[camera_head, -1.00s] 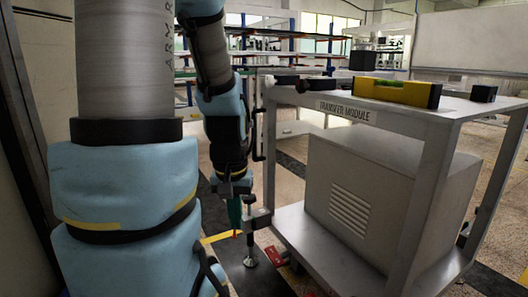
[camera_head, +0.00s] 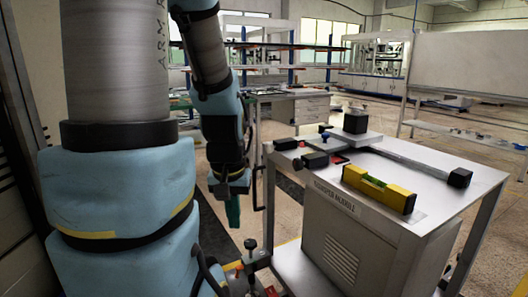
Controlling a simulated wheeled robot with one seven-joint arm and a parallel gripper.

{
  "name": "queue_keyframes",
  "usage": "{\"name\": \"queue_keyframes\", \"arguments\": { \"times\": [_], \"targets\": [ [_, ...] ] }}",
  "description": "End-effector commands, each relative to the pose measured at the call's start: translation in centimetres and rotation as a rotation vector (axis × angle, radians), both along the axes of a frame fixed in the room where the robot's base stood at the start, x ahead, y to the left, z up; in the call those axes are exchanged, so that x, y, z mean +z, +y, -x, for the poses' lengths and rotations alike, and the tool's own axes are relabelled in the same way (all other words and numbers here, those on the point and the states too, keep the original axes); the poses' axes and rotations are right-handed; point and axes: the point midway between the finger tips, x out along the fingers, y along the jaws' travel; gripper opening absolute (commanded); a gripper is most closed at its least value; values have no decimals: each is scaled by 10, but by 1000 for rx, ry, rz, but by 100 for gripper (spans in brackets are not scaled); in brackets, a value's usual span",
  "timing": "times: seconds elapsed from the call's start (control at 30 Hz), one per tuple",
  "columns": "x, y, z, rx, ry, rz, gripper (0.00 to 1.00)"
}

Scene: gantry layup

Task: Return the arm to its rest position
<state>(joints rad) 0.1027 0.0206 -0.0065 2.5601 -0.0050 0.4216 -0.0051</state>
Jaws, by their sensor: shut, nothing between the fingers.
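My arm, in light blue covers, rises on the left of the head view and bends down at its wrist. My gripper (camera_head: 233,212) hangs downward at the arm's end, left of the transfer module cart (camera_head: 333,197). It is shut, with nothing seen held in it. Its green fingers show against the floor, apart from the cart top in the picture. The gap between gripper and cart in depth is hard to tell.
A small clamp-like fitting (camera_head: 251,258) is at the cart's lower left. Behind stand a workbench (camera_head: 290,106) and a whiteboard (camera_head: 470,66).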

Motion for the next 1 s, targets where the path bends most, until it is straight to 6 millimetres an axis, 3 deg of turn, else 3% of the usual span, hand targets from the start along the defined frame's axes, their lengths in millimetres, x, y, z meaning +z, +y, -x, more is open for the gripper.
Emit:
{"name": "queue_keyframes", "arguments": {
  "times": [0.03, 0.1, 0.3, 0.43, 0.6, 0.87, 1.0],
  "targets": [
    [33, 0, 0, 0, 0, 0, 0],
    [54, 0, 0, 0, 0, 0, 0],
    [110, 0, 0, 0, 0, 0, 0],
    [134, 0, 0, 0, 0, 0, 0],
    [145, 0, 0, 0, 0, 0, 0],
    [143, 0, 0, 0, 1, 0, 0],
    [122, -4, 0, 14, 33, 8, 0]
  ]
}}
